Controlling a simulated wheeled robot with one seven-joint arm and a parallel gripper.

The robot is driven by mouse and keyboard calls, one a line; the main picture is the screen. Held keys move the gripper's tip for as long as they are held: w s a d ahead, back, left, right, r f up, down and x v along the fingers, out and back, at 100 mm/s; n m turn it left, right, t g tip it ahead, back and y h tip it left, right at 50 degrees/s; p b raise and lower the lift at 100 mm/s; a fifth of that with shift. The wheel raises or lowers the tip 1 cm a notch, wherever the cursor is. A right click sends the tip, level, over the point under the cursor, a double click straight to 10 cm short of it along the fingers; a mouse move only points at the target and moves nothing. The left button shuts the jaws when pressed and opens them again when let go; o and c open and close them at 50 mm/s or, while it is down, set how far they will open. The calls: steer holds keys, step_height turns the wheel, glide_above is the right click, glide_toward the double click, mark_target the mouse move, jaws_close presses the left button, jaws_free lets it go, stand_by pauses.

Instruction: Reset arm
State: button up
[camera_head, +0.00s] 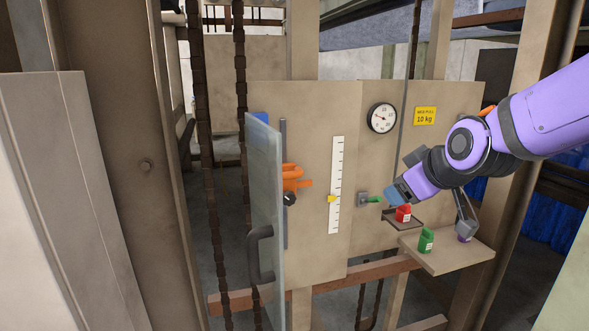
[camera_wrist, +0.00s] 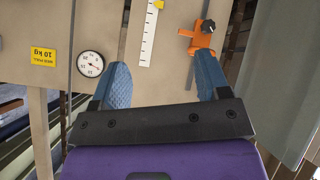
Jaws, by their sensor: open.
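My gripper (camera_head: 402,176) reaches in from the right on my purple arm, in front of the beige panel (camera_head: 300,110). In the wrist view its two blue fingers (camera_wrist: 162,65) are spread apart, with nothing between them. The panel looks upside down there. The fingers appear apart from the panel. In the head view, the gripper is near a small green-handled lever (camera_head: 374,199) and above a red block (camera_head: 403,213).
A glass door (camera_head: 263,200) with a dark handle stands open at left. An orange clamp (camera_head: 292,178), a white scale (camera_head: 336,185), a dial (camera_head: 382,118) and a yellow 10 kg sign (camera_head: 425,116) are on the panel. A green block (camera_head: 426,240) stands on the shelf (camera_head: 450,258).

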steer(key=s+d+r+m+g+h, duration=0.1)
steer(key=s+d+m, duration=0.3)
steer(key=s, duration=0.7)
steer(key=s+d+r+m+g+h, duration=0.1)
steer(key=s+d, duration=0.4)
steer(key=s, duration=0.6)
steer(key=r+m+g, duration=0.1)
steer(key=m+g, duration=0.1)
steer(key=shift+m+h, duration=0.3)
steer(key=shift+m, duration=0.1)
